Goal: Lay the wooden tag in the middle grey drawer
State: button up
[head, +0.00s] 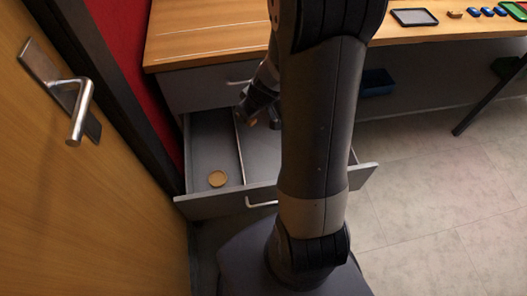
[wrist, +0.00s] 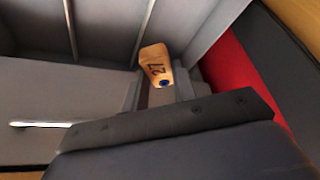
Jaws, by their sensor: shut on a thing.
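The wooden tag (wrist: 155,62), marked 27 and with a blue-rimmed hole, is held in my gripper (wrist: 163,88) in the wrist view. In the head view my gripper (head: 256,112) is over the inside of an open grey drawer (head: 205,208), near its back and to the right of a thin divider (head: 239,150). Only a small part of the tag (head: 253,122) shows there. The tag looks clear of the drawer floor, but its height is hard to tell. My arm hides much of the drawer's right side.
A round wooden disc (head: 217,178) lies in the drawer's left compartment. A shut drawer front (head: 205,90) is above, under the wooden desktop (head: 210,35). A door (head: 45,190) stands close on the left. A dark tray (head: 414,17) and small coloured items lie on the desk.

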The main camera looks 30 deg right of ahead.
jog(key=s+d+f+n+g+y+b, duration=0.1)
jog(key=s+d+f+n+b, duration=0.15)
jog(key=f+b, duration=0.4)
jog(key=s+d+f+n+g+y+b, duration=0.1)
jog(key=f+n+b, duration=0.3)
jog(key=f+b, duration=0.25)
jog(key=s+d+f+n+g+y+b, duration=0.1)
jog(key=d+f+n+b, duration=0.15)
jog(key=f+b, duration=0.4)
jog(key=n+b, duration=0.1)
jog(key=b, duration=0.6)
send_near(269, 172)
jog(key=x, duration=0.6)
jog(key=shift+w+a, duration=0.1)
jog(key=shift+w, duration=0.05)
jog(key=shift+f, duration=0.2)
jog(key=o, duration=1)
jog(key=shift+r, duration=0.1)
jog(key=shift+o, duration=0.2)
jog(key=shift+r, duration=0.1)
